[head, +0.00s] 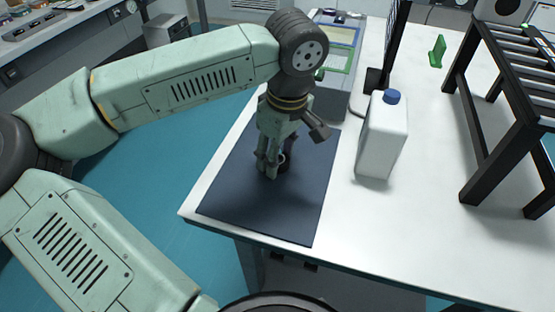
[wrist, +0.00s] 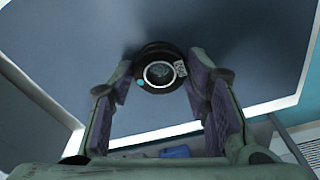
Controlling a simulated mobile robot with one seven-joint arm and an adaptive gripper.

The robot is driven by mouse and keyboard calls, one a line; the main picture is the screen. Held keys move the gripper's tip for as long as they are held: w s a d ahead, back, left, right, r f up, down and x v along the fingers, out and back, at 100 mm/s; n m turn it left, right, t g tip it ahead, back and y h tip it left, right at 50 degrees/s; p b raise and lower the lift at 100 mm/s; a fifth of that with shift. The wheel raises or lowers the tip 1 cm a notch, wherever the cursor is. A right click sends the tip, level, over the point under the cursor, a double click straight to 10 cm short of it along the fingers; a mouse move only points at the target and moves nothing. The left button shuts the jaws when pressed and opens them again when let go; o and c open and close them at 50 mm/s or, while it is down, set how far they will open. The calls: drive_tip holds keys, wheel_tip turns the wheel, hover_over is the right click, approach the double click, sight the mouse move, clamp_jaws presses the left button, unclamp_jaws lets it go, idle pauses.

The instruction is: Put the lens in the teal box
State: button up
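My gripper (head: 270,165) points down at the lens, low over the mat. In the wrist view my gripper (wrist: 161,72) is open, with one finger on each side of the lens; I cannot tell whether either finger touches it. I cannot make out a teal box in either view.
A white bottle with a blue cap (head: 383,135) stands right of the mat. Behind my gripper is a grey unit (head: 338,98) with green and blue framed pieces. A black rack (head: 480,150) stands at the right. The white table (head: 400,230) is clear in front.

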drive_tip(key=c, duration=0.8)
drive_tip(key=shift+o, duration=0.2)
drive_tip(key=shift+r, duration=0.1)
